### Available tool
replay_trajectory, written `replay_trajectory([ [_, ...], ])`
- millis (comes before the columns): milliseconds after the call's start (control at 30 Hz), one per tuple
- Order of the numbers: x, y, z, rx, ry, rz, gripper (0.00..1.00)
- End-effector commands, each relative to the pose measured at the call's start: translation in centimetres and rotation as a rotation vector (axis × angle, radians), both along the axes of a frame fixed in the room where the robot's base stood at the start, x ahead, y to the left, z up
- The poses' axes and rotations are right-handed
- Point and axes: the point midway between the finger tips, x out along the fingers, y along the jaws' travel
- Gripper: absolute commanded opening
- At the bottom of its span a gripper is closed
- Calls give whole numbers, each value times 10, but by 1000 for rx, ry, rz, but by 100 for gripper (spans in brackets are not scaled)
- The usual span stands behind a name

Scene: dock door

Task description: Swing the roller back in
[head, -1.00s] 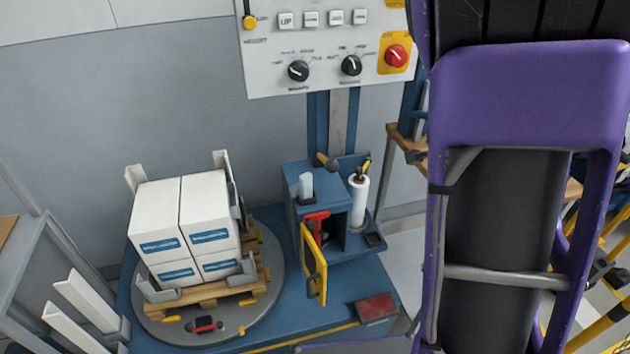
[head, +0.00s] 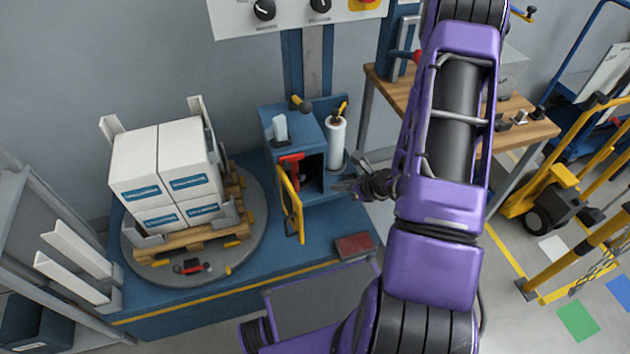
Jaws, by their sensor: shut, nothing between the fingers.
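The blue film carriage (head: 290,131) stands on the blue wrapping machine, right of the loaded turntable. A yellow-framed gate (head: 291,205) is swung out from its front, with a red part (head: 291,160) near its top hinge side. I cannot make out a roller on it clearly. A white film roll (head: 336,143) stands upright at the carriage's right side, with a black and yellow top piece. My gripper (head: 346,183) is shut and empty, just right of the carriage's opening and below the film roll. It appears apart from the yellow gate.
White boxes (head: 163,165) sit on a wooden pallet on the grey turntable (head: 135,262). A control panel (head: 290,18) is above. A wooden table (head: 540,128) and yellow carts are at right. A dark red pad (head: 354,246) lies on the machine's front right.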

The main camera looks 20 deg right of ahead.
Motion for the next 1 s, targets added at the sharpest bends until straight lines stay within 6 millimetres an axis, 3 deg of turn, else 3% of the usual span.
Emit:
replay_trajectory([
  [533,64,36,-70,-1,2,4,0],
  [733,89,48,-66,-4,0,5,0],
  [1000,98,52,-67,-4,2,3,0],
])
